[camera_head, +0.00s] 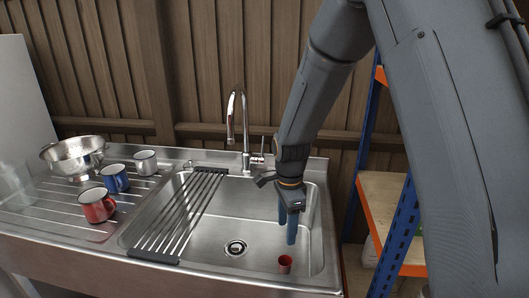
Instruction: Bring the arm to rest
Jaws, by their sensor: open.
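My gripper (287,222) hangs fingers down over the right part of the steel sink basin (210,256). Its two blue fingers are apart with nothing seen between them. A small red-brown cup-like piece (285,264) is in the basin just below and in front of the fingers, apart from them. My arm comes down from the upper right, with its elbow high and out of the frame at the top.
A tap (246,130) stands behind the basin, left of my arm. A roll-up rack (185,212) spans the basin's left side. Red (96,205), blue (115,178) and white (146,162) mugs and a colander (75,156) stand on the drainboard. Shelving (385,190) stands right.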

